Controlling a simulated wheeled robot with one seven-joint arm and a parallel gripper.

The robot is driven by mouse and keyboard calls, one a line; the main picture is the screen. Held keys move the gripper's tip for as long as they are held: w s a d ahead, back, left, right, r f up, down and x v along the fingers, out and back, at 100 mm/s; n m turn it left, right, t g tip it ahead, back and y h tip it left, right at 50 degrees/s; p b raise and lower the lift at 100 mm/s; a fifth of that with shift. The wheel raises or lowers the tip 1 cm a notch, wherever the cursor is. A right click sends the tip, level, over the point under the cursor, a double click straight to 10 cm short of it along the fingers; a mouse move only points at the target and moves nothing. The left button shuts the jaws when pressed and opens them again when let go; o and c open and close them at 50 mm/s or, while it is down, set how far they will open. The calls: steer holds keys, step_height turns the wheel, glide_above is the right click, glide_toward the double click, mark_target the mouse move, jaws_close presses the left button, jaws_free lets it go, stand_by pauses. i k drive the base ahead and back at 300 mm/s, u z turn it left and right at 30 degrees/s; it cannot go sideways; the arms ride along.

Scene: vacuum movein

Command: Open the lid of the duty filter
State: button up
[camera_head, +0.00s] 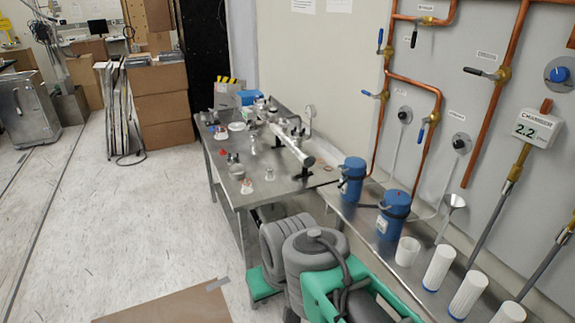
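Two blue canisters, each with a black band, stand upright on the metal shelf along the wall: a rear one (352,180) and a nearer one (392,214). Both look closed on top; the nearer has a small red spot there. No label tells which is the duty filter. Several white cylinders (437,268) and a white cup (407,251) stand in front of them on the same metal shelf (385,250). My gripper is not in view.
Copper pipes with blue-handled valves (433,118) run on the wall, with a gauge box (537,127) reading 2.2. A metal table (225,185) holds fittings. The left floor is open.

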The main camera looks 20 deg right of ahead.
mark_target(352, 167)
steer(key=u, duration=0.3)
steer(key=i, duration=0.8)
steer(key=z, duration=0.4)
steer(key=i, duration=0.7)
steer(key=z, duration=0.55)
